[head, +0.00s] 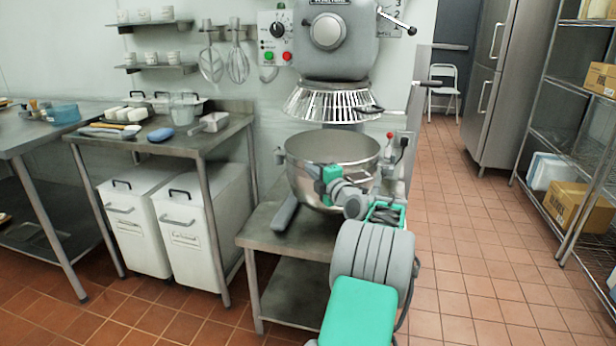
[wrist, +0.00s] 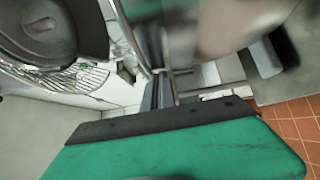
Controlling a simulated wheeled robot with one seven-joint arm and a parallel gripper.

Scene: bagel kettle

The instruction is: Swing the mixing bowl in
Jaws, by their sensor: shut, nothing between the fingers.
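The steel mixing bowl (head: 318,150) sits at the mixer, below the mixer head (head: 342,45) and its wire guard (head: 325,104). Its rim stands apart from the guard, and its open top faces up. My gripper (head: 324,182) is shut and empty, in front of the bowl's outer wall. Whether it touches the bowl I cannot tell. In the wrist view the shut fingers (wrist: 157,88) point away from the camera. A blurred metal surface, apparently the bowl (wrist: 228,25), is close at the upper right. The guard (wrist: 60,78) shows at the left.
A steel stand (head: 265,236) is under the mixer. A worktable (head: 215,135) with utensils and white bins (head: 200,215) stands at left. A lever with a red knob (head: 389,142) is right of the bowl. A wire shelf (head: 560,150) is at right; the tiled floor (head: 460,240) between is clear.

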